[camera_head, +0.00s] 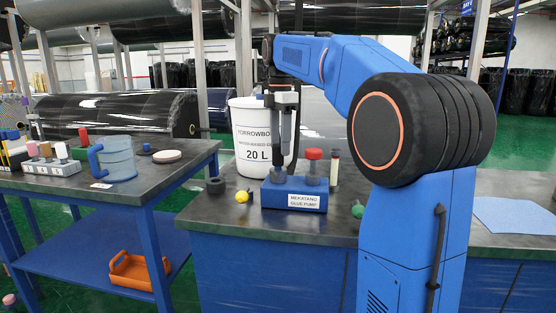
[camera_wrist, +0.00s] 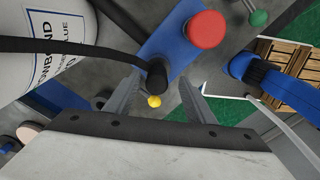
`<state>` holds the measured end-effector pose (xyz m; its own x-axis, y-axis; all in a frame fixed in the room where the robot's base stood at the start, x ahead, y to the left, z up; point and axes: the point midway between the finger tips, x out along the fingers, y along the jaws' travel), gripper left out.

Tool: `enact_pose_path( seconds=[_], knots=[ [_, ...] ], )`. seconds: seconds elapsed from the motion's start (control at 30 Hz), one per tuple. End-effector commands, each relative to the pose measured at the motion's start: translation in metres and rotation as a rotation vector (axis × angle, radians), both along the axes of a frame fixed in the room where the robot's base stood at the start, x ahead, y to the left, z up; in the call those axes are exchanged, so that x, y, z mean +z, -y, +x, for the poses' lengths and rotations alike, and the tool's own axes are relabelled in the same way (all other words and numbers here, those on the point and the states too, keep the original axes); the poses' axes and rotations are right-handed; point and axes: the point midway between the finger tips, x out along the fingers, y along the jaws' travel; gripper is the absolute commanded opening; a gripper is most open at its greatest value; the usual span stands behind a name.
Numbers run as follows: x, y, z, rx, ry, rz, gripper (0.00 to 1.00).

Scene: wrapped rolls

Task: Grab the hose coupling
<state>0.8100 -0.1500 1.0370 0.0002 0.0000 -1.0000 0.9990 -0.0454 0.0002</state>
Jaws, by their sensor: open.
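The black hose coupling (camera_wrist: 157,76) sits at the end of a black hose (camera_wrist: 75,45) in the wrist view, by the edge of the blue glue pump block (camera_wrist: 170,40). My gripper (camera_wrist: 160,82) is open, its two grey fingers on either side of the coupling with visible gaps; I cannot tell how deep it lies between them. In the head view my gripper (camera_head: 280,165) points down over the glue pump block (camera_head: 295,195), close to the hose (camera_head: 293,145). The coupling is not clearly visible there.
A white 20 L bucket (camera_head: 250,125) stands close behind the gripper. A red knob (camera_head: 313,155) tops the block. A yellow ball (camera_head: 242,197), a black ring (camera_head: 215,185) and a green ball (camera_head: 358,211) lie nearby. A side table (camera_head: 130,180) stands left.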

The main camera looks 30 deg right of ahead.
Motion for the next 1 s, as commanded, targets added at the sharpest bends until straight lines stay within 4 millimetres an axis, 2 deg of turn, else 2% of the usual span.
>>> enact_pose_path(
  seconds=[0.13,0.4,0.53,0.77,0.97,1.0],
  knots=[
    [-0.01,-0.002,0.001,0.0,-0.002,0.0,0.5],
    [-0.045,-0.005,0.005,-0.001,-0.002,0.0,0.5],
    [-0.052,-0.005,0.004,-0.001,-0.002,0.0,0.5],
    [-0.053,-0.005,0.005,0.0,-0.001,0.0,0.5],
    [-0.053,-0.005,0.005,0.0,0.0,0.0,0.02],
    [-0.053,-0.005,0.005,0.0,0.0,0.0,0.01]
  ],
)
